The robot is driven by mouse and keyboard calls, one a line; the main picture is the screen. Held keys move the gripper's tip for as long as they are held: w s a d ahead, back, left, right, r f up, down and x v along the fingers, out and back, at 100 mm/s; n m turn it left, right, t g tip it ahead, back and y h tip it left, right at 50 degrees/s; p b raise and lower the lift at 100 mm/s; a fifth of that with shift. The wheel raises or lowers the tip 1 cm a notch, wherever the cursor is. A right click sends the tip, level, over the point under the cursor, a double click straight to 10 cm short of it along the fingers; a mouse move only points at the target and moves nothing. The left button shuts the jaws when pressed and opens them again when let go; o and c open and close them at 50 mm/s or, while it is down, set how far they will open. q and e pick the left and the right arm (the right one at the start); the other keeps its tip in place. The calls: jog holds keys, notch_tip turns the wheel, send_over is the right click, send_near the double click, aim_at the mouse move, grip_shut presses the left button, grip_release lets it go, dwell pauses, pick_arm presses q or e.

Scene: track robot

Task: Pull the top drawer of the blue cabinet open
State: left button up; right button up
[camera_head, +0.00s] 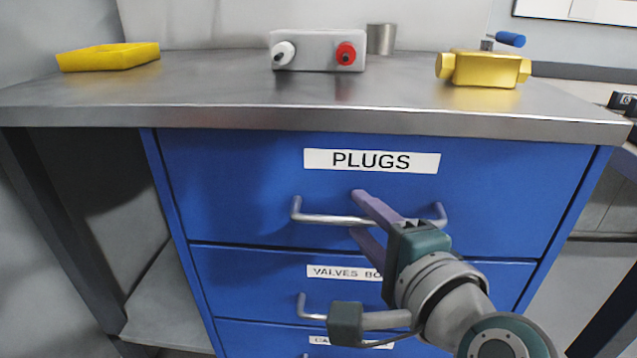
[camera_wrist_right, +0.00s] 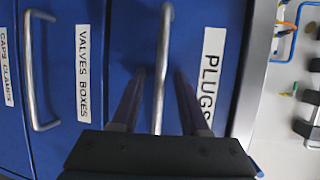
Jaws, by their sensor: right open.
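The blue cabinet (camera_head: 203,292) stands under a metal worktop. Its top drawer (camera_head: 230,185), labelled PLUGS, is shut, its front flush with the cabinet frame. The drawer's silver bar handle (camera_head: 328,219) runs level across the front and also shows in the right wrist view (camera_wrist_right: 163,60). My left gripper is not in view.
Below are the VALVES BOXES drawer (camera_head: 250,280) and a third drawer (camera_head: 260,340), both shut. On the worktop (camera_head: 220,100) stand a yellow block (camera_head: 108,57), a grey box with two knobs (camera_head: 318,50), a metal cup (camera_head: 381,39) and a brass valve (camera_head: 484,69).

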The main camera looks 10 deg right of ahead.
grip_shut()
dwell(1.3)
